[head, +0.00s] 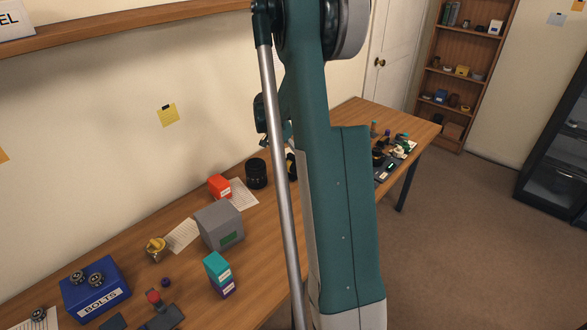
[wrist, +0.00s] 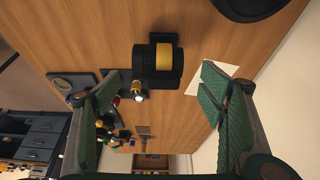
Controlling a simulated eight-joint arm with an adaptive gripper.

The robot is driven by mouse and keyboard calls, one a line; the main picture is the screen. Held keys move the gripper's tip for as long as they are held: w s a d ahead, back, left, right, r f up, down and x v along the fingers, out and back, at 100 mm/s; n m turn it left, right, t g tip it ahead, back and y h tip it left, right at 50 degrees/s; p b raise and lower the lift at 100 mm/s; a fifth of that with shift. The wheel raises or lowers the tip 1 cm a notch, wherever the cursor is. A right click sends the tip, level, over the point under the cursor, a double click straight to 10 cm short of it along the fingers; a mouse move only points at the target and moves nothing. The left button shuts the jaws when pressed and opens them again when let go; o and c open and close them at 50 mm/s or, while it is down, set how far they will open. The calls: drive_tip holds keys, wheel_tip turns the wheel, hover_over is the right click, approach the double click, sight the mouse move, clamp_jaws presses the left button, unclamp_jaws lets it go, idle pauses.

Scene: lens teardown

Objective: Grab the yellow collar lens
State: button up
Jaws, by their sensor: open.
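The yellow collar lens is a black cylinder with a wide yellow band (wrist: 164,63), on the wooden table near the top middle of the wrist view. In the head view only a sliver of it (head: 291,165) shows beside my arm, which hides the rest. My gripper (wrist: 161,85) is open and empty, with a green-padded finger at each side of the wrist view. The lens lies beyond the fingertips, between their lines, and looks apart from both. In the head view my gripper is mostly hidden behind my arm.
A plain black lens (head: 256,173) stands left of the yellow collar lens, close to a red box (head: 219,186). White paper (wrist: 212,75) lies beside the lens. Dark small items (head: 390,158) crowd the far table end. A grey box (head: 218,226) stands nearer.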

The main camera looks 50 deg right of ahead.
sight(292, 160)
drive_tip(key=shift+x, duration=1.1)
drive_tip(key=shift+b+x, duration=0.65)
drive_tip(key=shift+x, duration=1.95)
drive_tip(key=shift+s, duration=0.2)
drive_tip(key=shift+c, duration=0.3)
drive_tip(key=c, duration=1.2)
drive_tip(key=shift+o, duration=0.2)
drive_tip(key=shift+r, duration=0.1)
drive_tip(key=shift+r+p, duration=0.8)
drive_tip(key=shift+r, duration=4.15)
